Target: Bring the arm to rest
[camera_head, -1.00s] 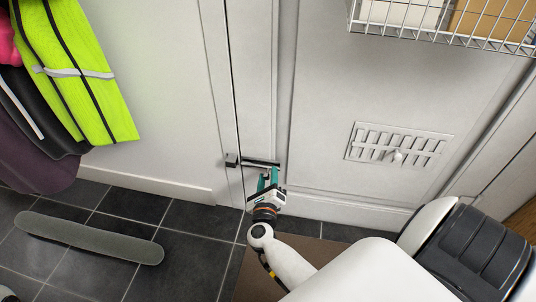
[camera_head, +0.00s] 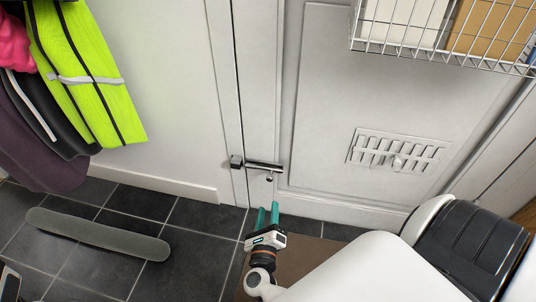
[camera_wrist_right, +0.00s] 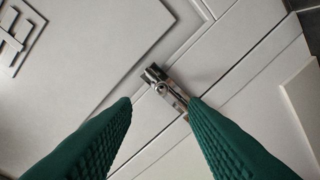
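My right gripper (camera_head: 268,216) has teal fingers and is just below the door handle in the head view. Its fingers are apart and hold nothing. In the right wrist view the two green fingers (camera_wrist_right: 160,108) stand wide apart with the door and the handle beyond them. The dark metal door handle (camera_head: 262,166) lies level across the edge of the white door (camera_head: 325,100), with a small knob under it. The gripper does not touch the handle in the head view. My left gripper is not clearly visible; only a small part of an arm shows at the lower left edge.
A wire basket (camera_head: 450,46) with boxes hangs on the door at the upper right. A vent grille (camera_head: 398,150) is lower on the door. Coats, one a yellow hi-vis jacket (camera_head: 85,70), hang at the left. A long grey object (camera_head: 98,234) lies on the dark tiles.

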